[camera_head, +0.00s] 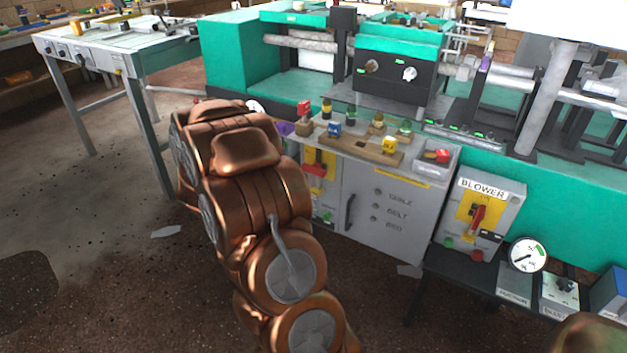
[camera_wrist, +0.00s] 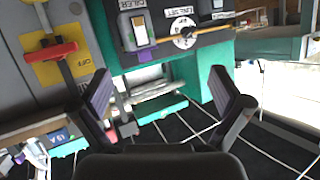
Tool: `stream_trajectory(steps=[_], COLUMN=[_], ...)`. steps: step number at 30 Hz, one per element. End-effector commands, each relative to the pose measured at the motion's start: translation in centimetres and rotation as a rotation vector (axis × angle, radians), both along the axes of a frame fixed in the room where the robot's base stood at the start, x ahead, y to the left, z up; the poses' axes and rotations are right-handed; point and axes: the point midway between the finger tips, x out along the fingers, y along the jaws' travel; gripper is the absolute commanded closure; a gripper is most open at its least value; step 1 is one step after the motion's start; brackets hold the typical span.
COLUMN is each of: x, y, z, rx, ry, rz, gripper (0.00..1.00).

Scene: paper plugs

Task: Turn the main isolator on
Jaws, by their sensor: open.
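A red-handled switch on a yellow plate (camera_head: 309,160) is on the left of the grey cabinet, partly hidden by my arm. I cannot read its name. In the wrist view, a yellow plate (camera_wrist: 76,72) with the letters OFF carries a red handle (camera_wrist: 52,52) lying nearly level in the picture. It is at the upper left, outside my fingers and apart from them. My gripper (camera_wrist: 166,100) is open and empty, with its two dark fingers spread. In the head view my gripper is hidden behind my arm.
A second red switch (camera_head: 478,216) is on the BLOWER box (camera_head: 497,193) at right. Several coloured plugs stand on a wooden board (camera_head: 360,147) atop the cabinet (camera_head: 389,220). A pressure gauge (camera_head: 528,255) is at lower right. Open floor (camera_head: 110,250) lies at left.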

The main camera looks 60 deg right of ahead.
Motion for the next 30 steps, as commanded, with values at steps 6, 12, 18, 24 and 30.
stream_trajectory(steps=[6, 12, 18, 24, 30], x=[-6.7, -11.1, -12.5, -12.4, -12.2], y=[-7.9, -10.9, -12.0, -13.9, -16.6], z=[-4.8, -5.8, -5.9, -5.8, -5.7], rx=[-0.226, -0.369, -0.413, -0.414, -0.415], ry=[0.028, 0.068, 0.082, 0.080, 0.078], rz=[-0.265, -0.402, -0.441, -0.440, -0.441], gripper=[0.00, 0.00, 0.00, 0.00, 0.00])
